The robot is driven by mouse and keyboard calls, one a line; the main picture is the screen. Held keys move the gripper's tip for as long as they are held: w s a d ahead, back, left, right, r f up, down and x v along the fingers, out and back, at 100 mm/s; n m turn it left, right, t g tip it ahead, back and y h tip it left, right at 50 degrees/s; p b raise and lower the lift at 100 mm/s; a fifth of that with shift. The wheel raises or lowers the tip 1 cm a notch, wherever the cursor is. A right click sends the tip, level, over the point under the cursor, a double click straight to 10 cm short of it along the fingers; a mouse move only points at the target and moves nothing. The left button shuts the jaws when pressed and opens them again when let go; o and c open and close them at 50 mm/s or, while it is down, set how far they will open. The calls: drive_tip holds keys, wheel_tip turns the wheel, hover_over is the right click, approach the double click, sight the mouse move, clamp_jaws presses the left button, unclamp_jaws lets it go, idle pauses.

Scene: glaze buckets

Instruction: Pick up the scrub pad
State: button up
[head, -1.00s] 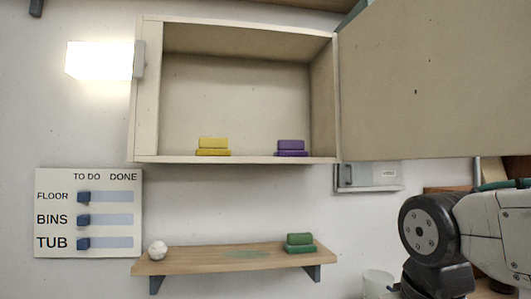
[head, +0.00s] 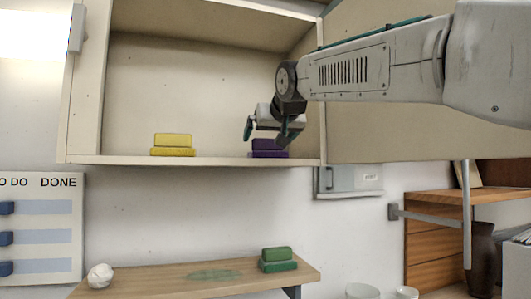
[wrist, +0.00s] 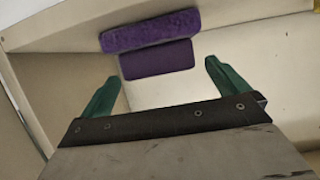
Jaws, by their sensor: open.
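A purple scrub pad (head: 270,154) sits on the floor of the open wall cabinet (head: 115,159), toward its right side. In the wrist view the purple pad (wrist: 157,58) shows a fuzzy strip and a smoother, darker block. My gripper (head: 268,138) is open and empty at the cabinet's mouth, its green fingers just above or in front of the purple pad. In the wrist view the pad lies ahead of my gripper (wrist: 161,72), roughly between the fingertips' directions. A similar yellow pad (head: 173,144) sits left in the cabinet; a green one (head: 278,259) is on the shelf below.
The cabinet's right wall and open door (head: 400,146) are close to my arm. The lower wooden shelf (head: 150,280) also holds a white crumpled ball (head: 100,276). A grey box (head: 348,180) hangs below the cabinet. The cabinet floor between the pads is clear.

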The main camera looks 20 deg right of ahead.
sight(266, 142)
drive_tip(key=x, duration=0.4)
drive_tip(key=shift+w+f, duration=0.1)
drive_tip(key=shift+w, duration=0.15)
drive_tip(key=shift+s, duration=0.1)
drive_tip(key=c, duration=1)
drive_tip(key=shift+c, duration=0.2)
